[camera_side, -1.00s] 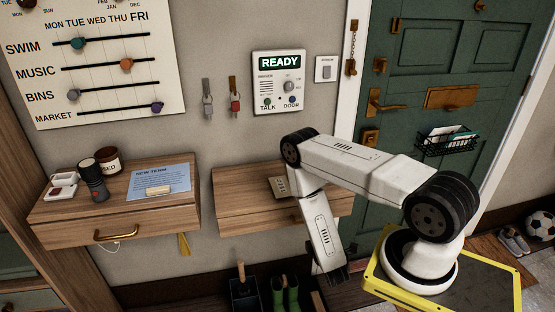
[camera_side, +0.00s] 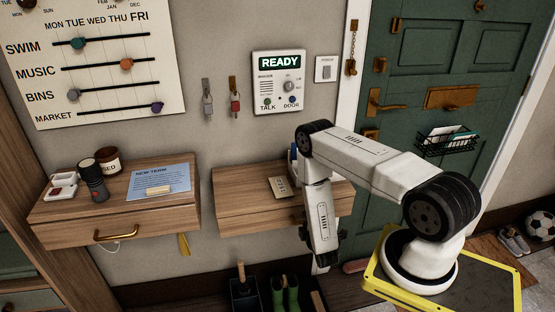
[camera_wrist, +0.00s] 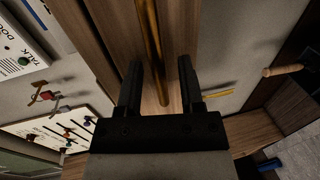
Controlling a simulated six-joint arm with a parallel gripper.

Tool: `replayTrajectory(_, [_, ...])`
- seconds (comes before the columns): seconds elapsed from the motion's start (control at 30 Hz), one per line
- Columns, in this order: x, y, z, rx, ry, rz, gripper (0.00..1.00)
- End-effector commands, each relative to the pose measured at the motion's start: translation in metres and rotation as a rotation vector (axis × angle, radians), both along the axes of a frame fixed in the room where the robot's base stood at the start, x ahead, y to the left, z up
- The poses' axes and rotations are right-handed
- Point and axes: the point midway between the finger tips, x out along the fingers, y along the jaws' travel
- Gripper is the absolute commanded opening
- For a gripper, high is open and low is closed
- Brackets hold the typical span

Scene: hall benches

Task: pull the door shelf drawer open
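The door shelf (camera_side: 238,187) is the wooden wall shelf beside the green door. Its drawer front (camera_side: 245,222) looks flush with the shelf in the side view, and my arm covers its right part. In the wrist view the brass handle (camera_wrist: 151,35) runs as a long bar along the wooden drawer front (camera_wrist: 180,25). My gripper (camera_wrist: 158,70) is open. The bar's near end lies between its two dark fingers in the picture, with gaps on both sides. I cannot tell how deep the bar sits between them. In the side view my gripper (camera_side: 325,258) hangs low in front of the shelf.
A small plate (camera_side: 280,187) lies on the door shelf. Green boots (camera_side: 286,292) and a dark bin (camera_side: 244,292) stand below. The green door (camera_side: 400,85) is at right.

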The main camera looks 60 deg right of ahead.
Motion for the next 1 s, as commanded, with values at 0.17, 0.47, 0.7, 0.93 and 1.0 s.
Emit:
replayTrajectory(0.17, [-0.0002, 0.0002, 0.0001, 0.000, 0.000, 0.000, 0.00])
replayTrajectory(0.47, [-0.0003, 0.0002, 0.0003, -0.001, -0.001, 0.000, 0.00])
replayTrajectory(0.7, [-0.0002, 0.0001, 0.0005, -0.001, -0.001, 0.000, 0.00])
replayTrajectory(0.93, [-0.0001, 0.0000, 0.0006, -0.002, -0.001, -0.001, 0.00])
replayTrajectory(1.0, [-0.0001, 0.0000, 0.0006, -0.002, -0.002, -0.001, 0.00])
